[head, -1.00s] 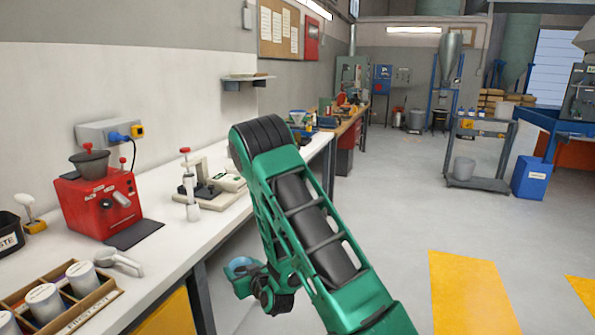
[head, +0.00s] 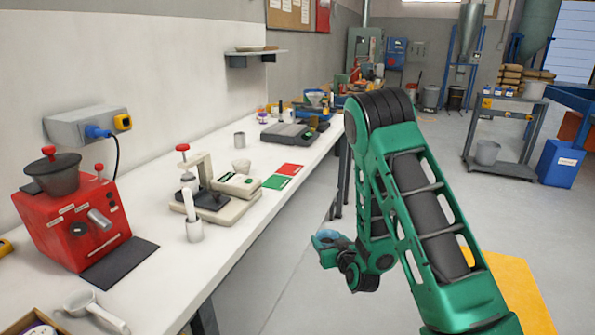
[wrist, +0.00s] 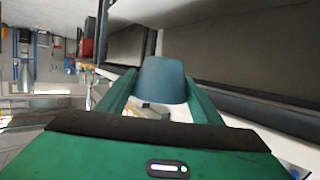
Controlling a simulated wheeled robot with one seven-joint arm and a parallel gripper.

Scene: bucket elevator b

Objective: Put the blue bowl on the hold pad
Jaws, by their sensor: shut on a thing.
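The blue bowl (head: 325,239) is held in my gripper (head: 332,254), beside the bench and lower than its top. In the wrist view, the blue bowl (wrist: 162,80) sits between the two green fingers of my gripper (wrist: 160,98), which is shut on it. A small flat mat on the bench has a red part (head: 289,169) and a green part (head: 274,182). Its print is too small to read, so I cannot tell which part is the hold pad. The bowl is to the right of the mat, apart from it.
The white bench (head: 160,262) runs along the left wall. A red machine (head: 72,215) stands nearer. Open floor lies right of the bench.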

